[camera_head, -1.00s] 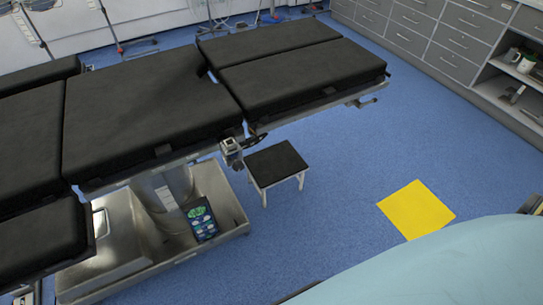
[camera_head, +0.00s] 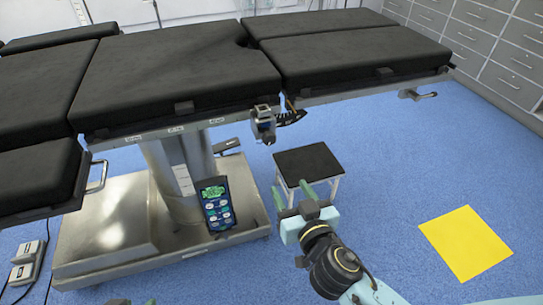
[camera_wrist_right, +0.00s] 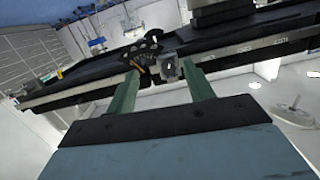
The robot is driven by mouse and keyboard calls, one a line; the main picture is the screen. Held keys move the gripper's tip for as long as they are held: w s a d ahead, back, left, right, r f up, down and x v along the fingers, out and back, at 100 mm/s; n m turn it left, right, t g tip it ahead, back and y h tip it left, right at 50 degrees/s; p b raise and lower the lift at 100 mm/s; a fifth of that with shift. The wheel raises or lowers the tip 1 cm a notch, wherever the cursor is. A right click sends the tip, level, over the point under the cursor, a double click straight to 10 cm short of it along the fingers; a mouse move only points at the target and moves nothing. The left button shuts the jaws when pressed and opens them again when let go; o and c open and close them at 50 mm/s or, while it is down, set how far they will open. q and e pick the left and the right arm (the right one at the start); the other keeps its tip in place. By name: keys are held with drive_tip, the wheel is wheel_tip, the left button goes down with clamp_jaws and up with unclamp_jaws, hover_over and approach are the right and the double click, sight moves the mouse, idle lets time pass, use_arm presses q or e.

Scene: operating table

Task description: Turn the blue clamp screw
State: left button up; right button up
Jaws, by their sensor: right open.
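A grey metal clamp (camera_head: 264,123) sits on the side rail of the black-padded operating table, with a black toothed part (camera_head: 290,118) beside it. I cannot make out a blue screw on it. My right gripper (camera_head: 306,190) has green fingers spread apart and empty; in the head view it shows below and right of the clamp. In the right wrist view, the clamp (camera_wrist_right: 170,68) appears between the open fingertips (camera_wrist_right: 162,72), apart from them as far as I can tell. Only the tips of my left gripper (camera_head: 133,301) show at the bottom edge.
The operating table (camera_head: 180,75) overhangs a steel base (camera_head: 105,235) with a handheld controller (camera_head: 217,205) on it. A black-topped stool (camera_head: 308,163) stands behind my right gripper. A yellow square (camera_head: 465,243) lies on the blue floor at the right. Grey drawers (camera_head: 500,75) line the back right.

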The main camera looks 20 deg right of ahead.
drive_tip(key=t, duration=0.1)
approach(270, 141)
drive_tip(key=shift+m, duration=0.4)
drive_tip(key=w+b, duration=0.1)
drive_tip(key=w, duration=0.7)
drive_tip(key=shift+a+f+b, duration=0.1)
drive_tip(key=shift+b, duration=0.3)
use_arm(q)
drive_tip(key=w+d+r+t+h, duration=0.1)
drive_tip(key=w+d+r+t, duration=0.1)
drive_tip(key=r, duration=0.4)
drive_tip(key=shift+w+r+t, duration=0.15)
drive_tip(key=shift+w+t, duration=0.5)
drive_tip(key=shift+t, duration=0.25)
use_arm(e)
drive_tip(key=shift+w, duration=0.65)
drive_tip(key=c, duration=1)
